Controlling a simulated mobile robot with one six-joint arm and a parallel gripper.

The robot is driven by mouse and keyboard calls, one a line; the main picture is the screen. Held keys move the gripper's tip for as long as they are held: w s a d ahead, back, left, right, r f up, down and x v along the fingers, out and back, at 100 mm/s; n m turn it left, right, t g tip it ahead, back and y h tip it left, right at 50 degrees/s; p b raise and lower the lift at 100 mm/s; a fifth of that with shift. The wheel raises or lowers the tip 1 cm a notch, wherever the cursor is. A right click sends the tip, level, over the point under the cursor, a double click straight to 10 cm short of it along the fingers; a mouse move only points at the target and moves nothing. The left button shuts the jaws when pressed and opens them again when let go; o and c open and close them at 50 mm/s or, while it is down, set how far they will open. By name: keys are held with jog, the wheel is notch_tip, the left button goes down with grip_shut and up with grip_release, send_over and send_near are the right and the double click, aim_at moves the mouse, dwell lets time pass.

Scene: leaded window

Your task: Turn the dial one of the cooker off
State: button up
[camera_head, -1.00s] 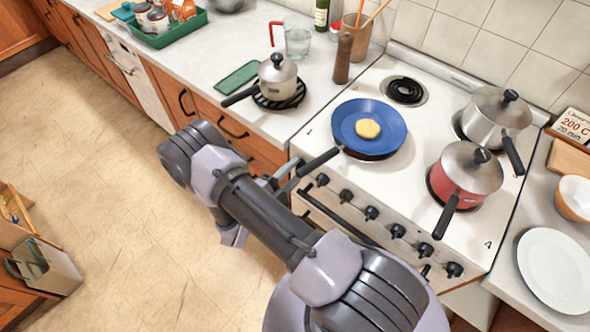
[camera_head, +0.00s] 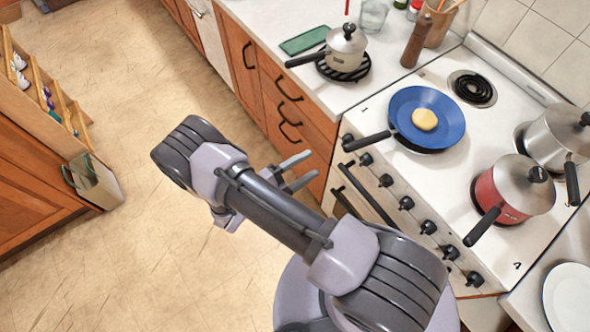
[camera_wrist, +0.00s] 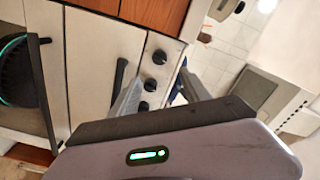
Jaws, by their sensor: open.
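The white cooker (camera_head: 455,75) has a row of black dials along its front edge. The dial nearest the "1" mark (camera_head: 347,140) is at the left end, close to the blue pan's handle; its pointer setting is too small to read. My gripper (camera_head: 300,171) is open and empty, left of and apart from the cooker front, with its fingers toward the drawers and cooker corner. In the wrist view several black dials show, one of them (camera_wrist: 159,56) above and between my fingers (camera_wrist: 165,90); I cannot tell which dials these are.
A blue frying pan (camera_head: 441,103) with a pancake sits on the cooker, its handle (camera_head: 367,141) jutting over the front edge. A red pot (camera_head: 520,196) and a steel pot (camera_head: 560,138) stand to the right. The floor (camera_head: 150,240) to the left is clear.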

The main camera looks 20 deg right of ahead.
jog(key=v, duration=0.4)
jog(key=shift+s+a, duration=0.1)
jog(key=shift+a, duration=0.15)
